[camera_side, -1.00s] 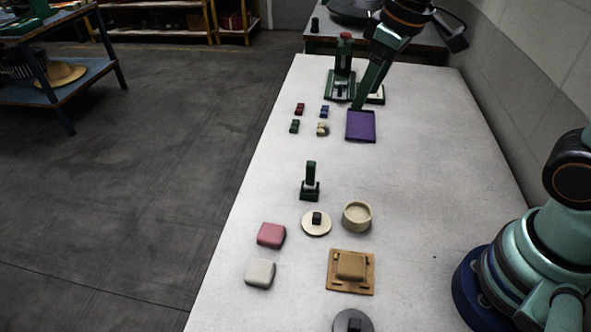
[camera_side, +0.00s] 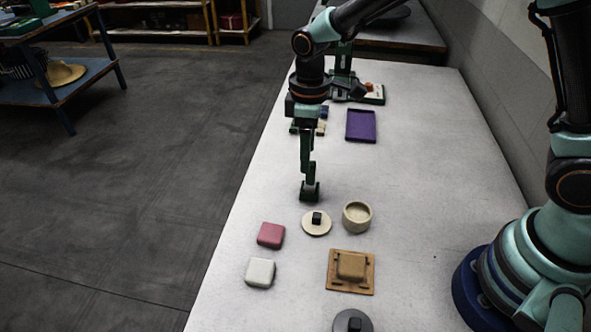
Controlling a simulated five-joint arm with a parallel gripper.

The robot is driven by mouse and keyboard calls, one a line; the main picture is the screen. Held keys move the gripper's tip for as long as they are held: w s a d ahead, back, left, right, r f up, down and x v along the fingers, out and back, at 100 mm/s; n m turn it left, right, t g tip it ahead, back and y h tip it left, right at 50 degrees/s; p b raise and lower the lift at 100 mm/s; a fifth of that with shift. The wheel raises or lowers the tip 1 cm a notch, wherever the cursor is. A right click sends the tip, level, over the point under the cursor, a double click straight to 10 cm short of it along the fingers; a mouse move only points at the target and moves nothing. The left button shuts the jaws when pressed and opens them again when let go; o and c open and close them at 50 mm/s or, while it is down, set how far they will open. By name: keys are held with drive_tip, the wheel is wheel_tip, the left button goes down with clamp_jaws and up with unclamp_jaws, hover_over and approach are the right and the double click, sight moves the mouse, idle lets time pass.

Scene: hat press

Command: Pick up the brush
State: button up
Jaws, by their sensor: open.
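The brush (camera_side: 310,194) stands upright on the pale table, with a dark green handle and a dark base. My gripper (camera_side: 308,165) points straight down directly over it, with its fingers at the height of the handle. The fingers and handle are both dark green and overlap in this view. I cannot tell whether the fingers touch the handle. The jaws are open. The upper part of the handle is hard to pick out from the fingers.
Close in front of the brush are a pale disc with a black knob (camera_side: 316,229) and a cream bowl (camera_side: 357,205). A pink block (camera_side: 271,235), a white block (camera_side: 260,272) and a brown board (camera_side: 335,284) lie nearer. A purple tray (camera_side: 361,126) lies behind.

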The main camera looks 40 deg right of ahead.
sight(309, 183)
drive_tip(key=shift+s+d+f, duration=0.1)
drive_tip(key=shift+f, duration=1.65)
drive_tip(key=shift+d+f, duration=0.1)
drive_tip(key=shift+f, duration=1.65)
drive_tip(key=shift+c, duration=0.3)
clamp_jaws()
